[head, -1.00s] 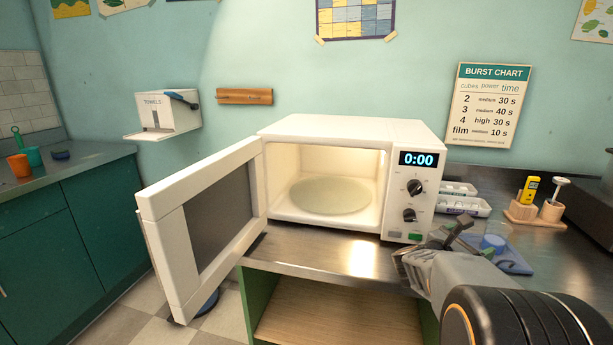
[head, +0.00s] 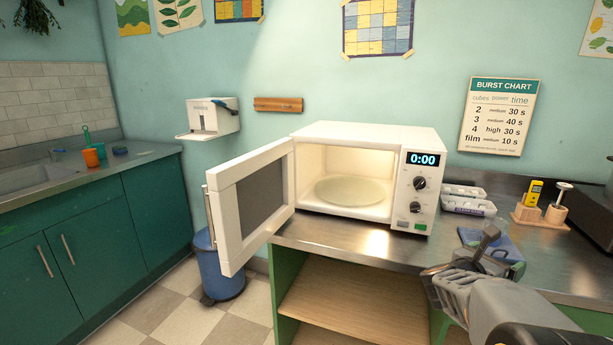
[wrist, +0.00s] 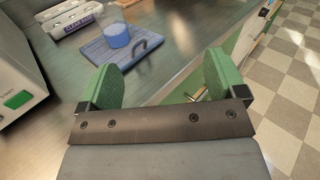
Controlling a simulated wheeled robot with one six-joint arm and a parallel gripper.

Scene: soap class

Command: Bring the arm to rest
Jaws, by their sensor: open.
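My gripper (wrist: 160,80) is open and empty in the wrist view, its two green-padded fingers spread apart over the front edge of the counter. In the head view my gripper (head: 462,258) is at the lower right, in front of a blue board and to the right of the microwave. The white microwave (head: 368,136) stands on the metal counter with its door (head: 250,200) swung wide open to the left. Its display reads 0:00, and its lit inside holds only a glass turntable (head: 350,191).
A wooden stand (head: 538,218) with a yellow device is at the right. A blue bin (head: 222,275) stands on the floor beneath the open door. The floor at front left is clear.

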